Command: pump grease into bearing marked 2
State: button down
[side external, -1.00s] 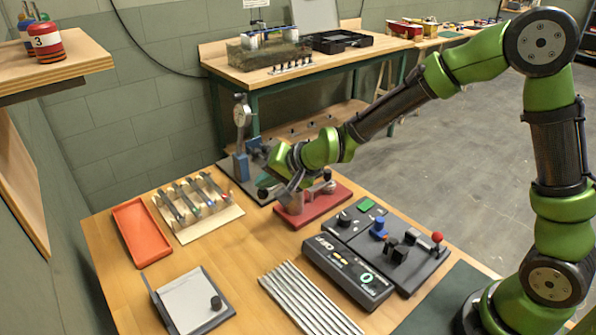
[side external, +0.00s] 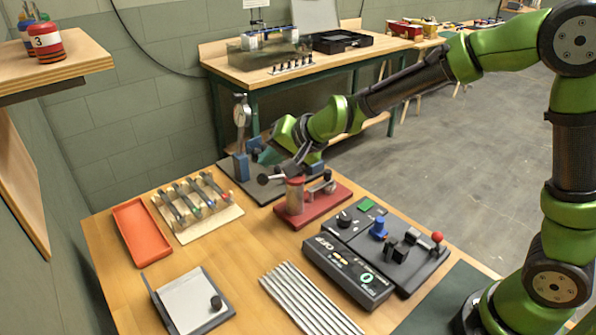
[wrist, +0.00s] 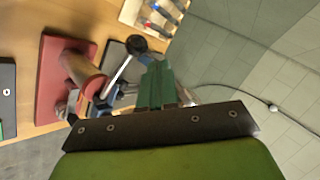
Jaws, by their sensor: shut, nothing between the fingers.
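A red base plate (side external: 317,206) carries an upright reddish cylinder (side external: 295,195) with a metal lever ending in a black knob (side external: 263,180). Small grey and dark fittings (side external: 328,180) sit on the same plate; I cannot read a 2 on any of them. My gripper (side external: 266,152) is above the knob, its green fingers closed together and empty. In the wrist view the fingers (wrist: 156,86) are beside the black knob (wrist: 136,44), apart from it in the picture. The cylinder (wrist: 82,74) and red plate (wrist: 50,78) lie to their left.
A dial gauge stand (side external: 241,135) stands behind the pump. A tool rack (side external: 198,207), an orange tray (side external: 141,232), a black control box (side external: 347,272) and metal rods (side external: 308,300) surround it. A can marked 3 (side external: 46,42) sits on the shelf.

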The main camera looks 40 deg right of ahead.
jog(key=shift+d+r, duration=0.2)
jog(key=shift+r, duration=0.6)
jog(key=shift+d+r, duration=0.25)
jog(key=shift+r, duration=0.6)
jog(key=shift+d+r, duration=0.2)
jog(key=shift+r, duration=0.6)
jog(key=s+d+n+g, duration=0.1)
jog(key=s+d, duration=0.3)
jog(key=s, duration=0.9)
jog(key=s+d+r+n+g+h, duration=0.1)
jog(key=s+d+n, duration=0.3)
jog(key=s, duration=0.9)
jog(key=shift+d+r, duration=0.25)
jog(key=shift+d, duration=0.45)
